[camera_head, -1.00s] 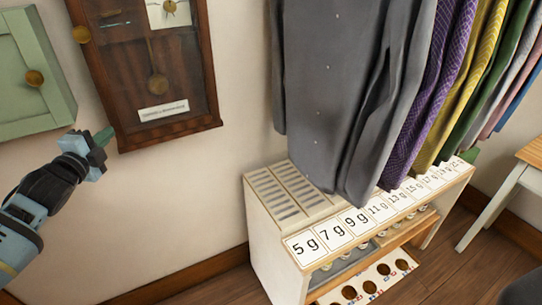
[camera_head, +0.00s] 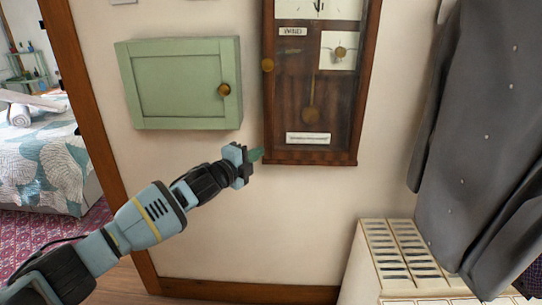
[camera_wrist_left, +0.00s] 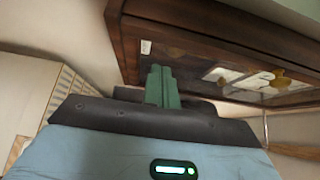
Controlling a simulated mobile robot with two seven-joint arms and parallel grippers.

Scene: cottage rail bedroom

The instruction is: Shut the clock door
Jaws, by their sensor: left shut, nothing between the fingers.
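A pendulum and a white label show through the glass. The door looks close to the case; I cannot tell whether a gap remains. My left gripper (camera_head: 256,155) is shut and empty, its green fingertips by the clock's lower left corner. In the left wrist view the shut fingers (camera_wrist_left: 163,86) show in front of the clock (camera_wrist_left: 220,45); contact is unclear. My right gripper is out of view.
A green wall cabinet (camera_head: 180,85) with a brass knob hangs left of the clock. Grey coats (camera_head: 480,130) hang at the right above a pale slotted stand (camera_head: 365,265). A doorway with a bed (camera_head: 40,160) is at far left. The wall below the clock is bare.

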